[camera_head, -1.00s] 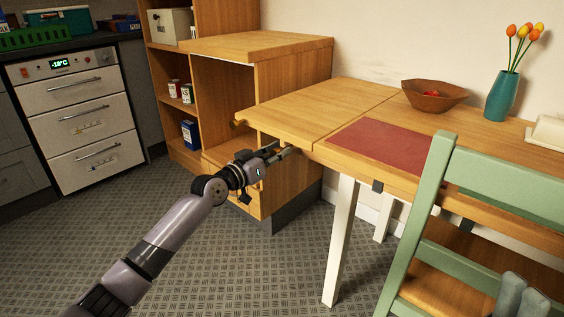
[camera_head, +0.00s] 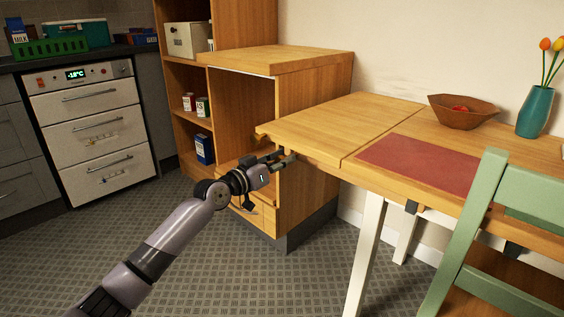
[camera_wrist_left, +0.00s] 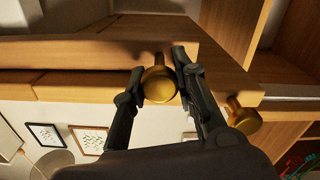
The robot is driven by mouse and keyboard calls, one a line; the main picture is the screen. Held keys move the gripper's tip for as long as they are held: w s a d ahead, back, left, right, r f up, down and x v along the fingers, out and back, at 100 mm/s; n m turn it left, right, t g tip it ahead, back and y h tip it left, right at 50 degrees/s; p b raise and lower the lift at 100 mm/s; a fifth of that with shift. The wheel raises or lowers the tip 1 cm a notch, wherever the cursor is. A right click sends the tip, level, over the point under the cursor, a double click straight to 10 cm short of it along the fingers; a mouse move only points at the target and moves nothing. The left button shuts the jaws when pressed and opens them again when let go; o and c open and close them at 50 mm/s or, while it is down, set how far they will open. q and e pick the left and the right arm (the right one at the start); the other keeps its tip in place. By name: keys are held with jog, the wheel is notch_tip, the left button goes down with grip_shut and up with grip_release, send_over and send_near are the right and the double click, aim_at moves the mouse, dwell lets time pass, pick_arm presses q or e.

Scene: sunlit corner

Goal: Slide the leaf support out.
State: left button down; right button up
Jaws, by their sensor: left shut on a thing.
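The wooden table leaf (camera_head: 335,125) is level at the left end of the table. My left gripper (camera_head: 284,160) is just below the leaf's front edge, in front of the cabinet. In the left wrist view my left gripper (camera_wrist_left: 158,80) has its two dark fingers shut on a round brass knob (camera_wrist_left: 160,86), one finger on each side. The knob's stem meets a wooden edge above it. The leaf support itself is hard to make out; the gripper and the leaf's edge hide most of it in the head view. My right gripper is not in view.
A wooden cabinet (camera_head: 315,85) with open shelves stands close behind the leaf. A second brass knob (camera_wrist_left: 243,116) is beside the gripper. A green chair (camera_head: 490,210) and a white table leg (camera_head: 365,255) are at the right. The floor (camera_head: 240,285) is clear in front.

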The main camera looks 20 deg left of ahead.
pick_arm(q)
jog(key=shift+a, duration=0.1)
dwell(0.3)
jog(key=c, duration=1.3)
grip_release()
jog(key=shift+v, duration=6)
